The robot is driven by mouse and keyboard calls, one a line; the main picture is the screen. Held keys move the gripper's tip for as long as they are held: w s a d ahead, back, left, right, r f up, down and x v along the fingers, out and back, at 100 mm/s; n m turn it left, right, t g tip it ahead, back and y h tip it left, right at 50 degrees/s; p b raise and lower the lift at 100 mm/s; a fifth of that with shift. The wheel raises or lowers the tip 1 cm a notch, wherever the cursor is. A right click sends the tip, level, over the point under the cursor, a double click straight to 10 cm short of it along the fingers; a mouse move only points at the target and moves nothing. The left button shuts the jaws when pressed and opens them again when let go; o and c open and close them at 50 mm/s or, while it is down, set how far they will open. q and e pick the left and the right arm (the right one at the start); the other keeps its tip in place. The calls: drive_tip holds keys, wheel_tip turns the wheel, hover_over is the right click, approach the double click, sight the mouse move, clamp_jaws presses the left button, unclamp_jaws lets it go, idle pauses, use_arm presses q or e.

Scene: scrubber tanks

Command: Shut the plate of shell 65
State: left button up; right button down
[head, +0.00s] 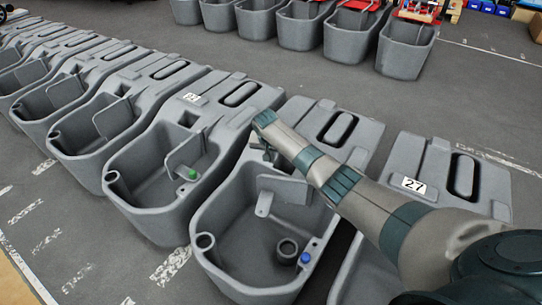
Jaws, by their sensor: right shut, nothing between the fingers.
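The grey shell (215,225) in the middle stands under my right arm, which may cover its number label, so I cannot read whether it is 65. Inside its open basin a grey plate (287,187) stands raised near the inner wall, with a small tab hanging at its left. A dark round fitting (287,251) and a blue cap (305,257) sit at the basin's near end. My right gripper (264,152) is shut and empty, just above and behind the plate's left part; I cannot tell whether it touches. My left gripper is not in view.
Left is a shell with a white number label (192,98), a raised plate (184,152) and a green cap (193,174). More shells (40,103) line up leftward.

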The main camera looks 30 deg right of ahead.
drive_tip(key=s+a+f, duration=0.2)
drive_tip(key=shift+s+f, duration=0.2)
drive_tip(key=shift+s, duration=0.15)
idle(0.4)
drive_tip(key=shift+p, duration=0.3)
